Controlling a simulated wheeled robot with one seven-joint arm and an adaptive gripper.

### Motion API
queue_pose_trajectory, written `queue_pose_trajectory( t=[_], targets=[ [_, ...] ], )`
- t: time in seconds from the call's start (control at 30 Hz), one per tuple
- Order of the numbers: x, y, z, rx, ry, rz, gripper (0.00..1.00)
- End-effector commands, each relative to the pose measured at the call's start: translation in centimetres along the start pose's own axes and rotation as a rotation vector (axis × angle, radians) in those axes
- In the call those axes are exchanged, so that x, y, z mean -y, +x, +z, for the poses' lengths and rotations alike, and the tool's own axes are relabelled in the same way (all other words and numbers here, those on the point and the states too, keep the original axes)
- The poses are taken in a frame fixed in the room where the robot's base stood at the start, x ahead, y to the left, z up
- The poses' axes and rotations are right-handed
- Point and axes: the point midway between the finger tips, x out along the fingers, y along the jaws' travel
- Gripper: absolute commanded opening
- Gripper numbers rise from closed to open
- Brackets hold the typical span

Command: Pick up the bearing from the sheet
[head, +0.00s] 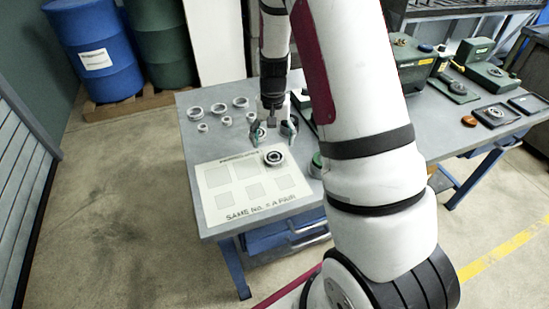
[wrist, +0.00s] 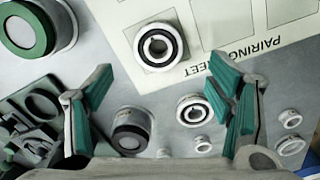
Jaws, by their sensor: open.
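The bearing (head: 274,158), a pale ring with a dark inner ring, lies flat near the upper right edge of the white pairing sheet (head: 237,183). In the wrist view the bearing (wrist: 158,46) is at the top centre, on the edge of the sheet (wrist: 195,28). My gripper (head: 272,128) points down over the table, behind the bearing in the head view. In the wrist view my gripper (wrist: 165,78) is open and empty. Its green-padded fingers are spread wide, and the bearing shows beyond the gap between their tips.
Several loose rings (head: 218,108) lie on the table behind the sheet. In the wrist view, another ring (wrist: 194,110) and a dark-rimmed cylinder (wrist: 131,130) lie between the fingers. A green-rimmed round part (wrist: 28,30) is at upper left. Green machines (head: 410,62) stand on the right-hand bench.

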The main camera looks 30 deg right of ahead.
Motion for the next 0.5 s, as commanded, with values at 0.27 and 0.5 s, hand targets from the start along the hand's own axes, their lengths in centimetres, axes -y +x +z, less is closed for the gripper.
queue_pose_trajectory(
  t=[0.27, 0.5],
  targets=[
    [-0.1, 1.9, 0.3, 0.003, 0.000, 0.000, 0.75],
    [-0.3, 5.1, 0.6, 0.003, 0.000, 0.001, 0.75]
  ],
)
